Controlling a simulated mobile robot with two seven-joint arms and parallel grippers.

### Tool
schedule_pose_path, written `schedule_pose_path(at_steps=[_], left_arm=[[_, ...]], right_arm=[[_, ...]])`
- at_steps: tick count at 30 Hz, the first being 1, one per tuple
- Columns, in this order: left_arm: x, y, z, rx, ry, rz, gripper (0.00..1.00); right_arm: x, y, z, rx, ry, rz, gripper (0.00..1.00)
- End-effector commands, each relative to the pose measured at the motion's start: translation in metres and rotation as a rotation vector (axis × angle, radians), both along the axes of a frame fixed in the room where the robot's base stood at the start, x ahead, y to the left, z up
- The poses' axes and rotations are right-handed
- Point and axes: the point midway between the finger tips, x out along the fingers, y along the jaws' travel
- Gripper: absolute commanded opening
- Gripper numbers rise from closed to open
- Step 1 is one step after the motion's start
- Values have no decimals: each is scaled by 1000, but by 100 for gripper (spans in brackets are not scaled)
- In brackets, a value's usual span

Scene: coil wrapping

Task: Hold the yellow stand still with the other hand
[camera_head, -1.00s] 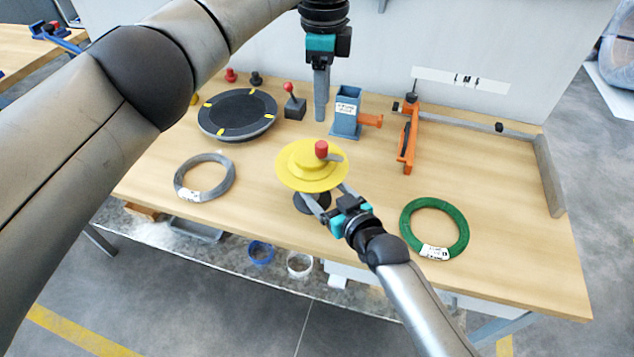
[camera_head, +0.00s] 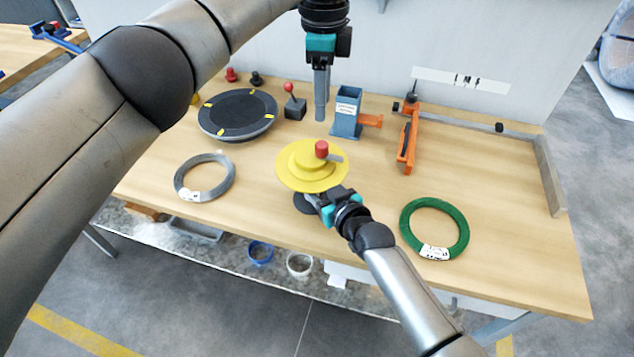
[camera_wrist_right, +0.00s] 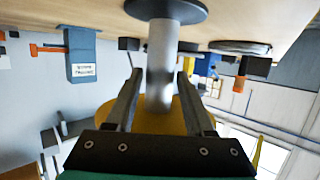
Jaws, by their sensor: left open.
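The yellow stand (camera_head: 296,175) is a stepped yellow disc with a red knob on top, standing upright near the table's front edge. In the right wrist view, which is upside down, its grey post (camera_wrist_right: 161,50), dark round base (camera_wrist_right: 166,9) and yellow underside (camera_wrist_right: 175,122) show. My right gripper (camera_wrist_right: 160,74) is open with a finger on each side of the post, and a small gap shows at the left finger. In the head view its fingertips are hidden under the disc. My left gripper (camera_head: 321,115) is open and empty, pointing down behind the stand.
A grey coil (camera_head: 178,186) lies left of the stand and a green coil (camera_head: 463,236) right of it. Behind are a black turntable (camera_head: 238,110), a blue-grey box (camera_head: 346,118) and an orange tool (camera_head: 407,145). The wooden tabletop between them is clear.

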Motion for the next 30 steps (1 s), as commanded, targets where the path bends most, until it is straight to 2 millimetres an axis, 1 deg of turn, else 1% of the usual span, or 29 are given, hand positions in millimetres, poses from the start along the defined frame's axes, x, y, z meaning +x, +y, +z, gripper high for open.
schedule_pose_path(at_steps=[1,12,14,30], left_arm=[[0,0,0,0,0,0,50],[0,0,0,0,0,0,50],[0,0,0,0,0,0,50],[0,0,0,0,0,0,50]], right_arm=[[0,0,0,0,0,0,47],[0,0,0,0,0,0,5],[0,0,0,0,0,0,0],[0,0,0,0,1,0,0]])
